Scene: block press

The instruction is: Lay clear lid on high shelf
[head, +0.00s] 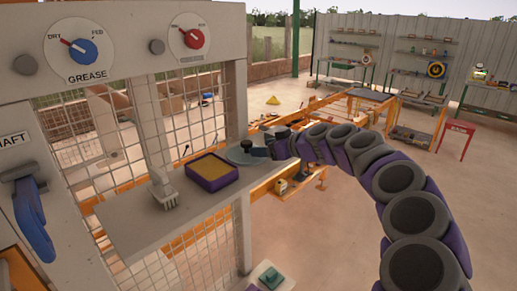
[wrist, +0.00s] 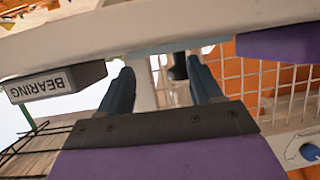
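The clear lid (head: 238,156) is a round, pale disc with a dark upright knob (head: 246,145). It lies flat at the right end of the grey shelf (head: 135,232), beside the purple tray. My gripper (head: 262,149) is at the lid's right side, level with the knob. In the wrist view, which is upside down, the lid (wrist: 165,49) shows as a thin bluish strip along the shelf. The knob (wrist: 178,67) stands between my two spread fingers (wrist: 163,78), nearer the right one. Whether either finger touches it is unclear.
A purple tray of yellow filling (head: 211,172) and a grey brush (head: 163,190) sit on the shelf. A panel with a GREASE dial (head: 84,51) and wire mesh stand behind. A BEARING label (wrist: 45,86) shows in the wrist view. A green-topped piece (head: 271,277) lies below.

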